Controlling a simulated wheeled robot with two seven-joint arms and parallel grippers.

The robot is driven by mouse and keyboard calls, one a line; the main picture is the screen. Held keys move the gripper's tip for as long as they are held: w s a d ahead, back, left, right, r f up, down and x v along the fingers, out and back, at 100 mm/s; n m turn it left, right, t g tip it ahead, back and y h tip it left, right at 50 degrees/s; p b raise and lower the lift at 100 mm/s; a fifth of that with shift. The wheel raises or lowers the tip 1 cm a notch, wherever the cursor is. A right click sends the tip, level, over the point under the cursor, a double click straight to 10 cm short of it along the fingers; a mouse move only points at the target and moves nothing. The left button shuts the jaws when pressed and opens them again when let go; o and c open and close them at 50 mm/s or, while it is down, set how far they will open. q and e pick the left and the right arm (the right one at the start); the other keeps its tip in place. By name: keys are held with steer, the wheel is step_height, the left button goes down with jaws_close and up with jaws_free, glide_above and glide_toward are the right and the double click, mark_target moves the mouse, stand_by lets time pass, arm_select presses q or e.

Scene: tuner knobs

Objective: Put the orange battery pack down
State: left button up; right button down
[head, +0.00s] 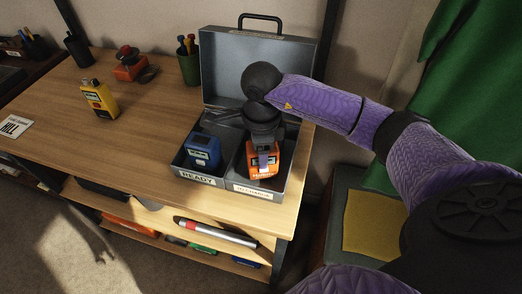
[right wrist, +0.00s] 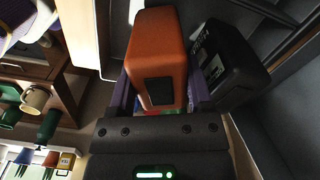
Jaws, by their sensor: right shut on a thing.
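The orange battery pack (head: 262,171) is in my right gripper (head: 263,158), at the right compartment of the open grey case (head: 283,180). In the right wrist view the orange pack (right wrist: 157,55) sits between the purple fingers of my right gripper (right wrist: 157,95). I cannot tell whether the pack touches the compartment floor. A blue pack (head: 203,150) stands in the left compartment, labelled READY. The right compartment's front label is too small to read surely. My left gripper is not in view.
In the right wrist view a black pack (right wrist: 230,65) stands close beside the orange one. The case lid (head: 225,65) stands up behind. A yellow device (head: 98,100), an orange-red item (head: 129,65) and a green pen cup (head: 189,68) are on the wooden table (head: 120,145).

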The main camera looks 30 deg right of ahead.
steer(key=shift+f, duration=0.1)
steer(key=shift+f, duration=0.1)
jaws_free()
steer(key=shift+r, duration=0.25)
step_height(320, 180, up, 12)
steer(key=p, duration=0.2)
steer(key=shift+f+p, duration=0.15)
steer(key=shift+p, duration=0.2)
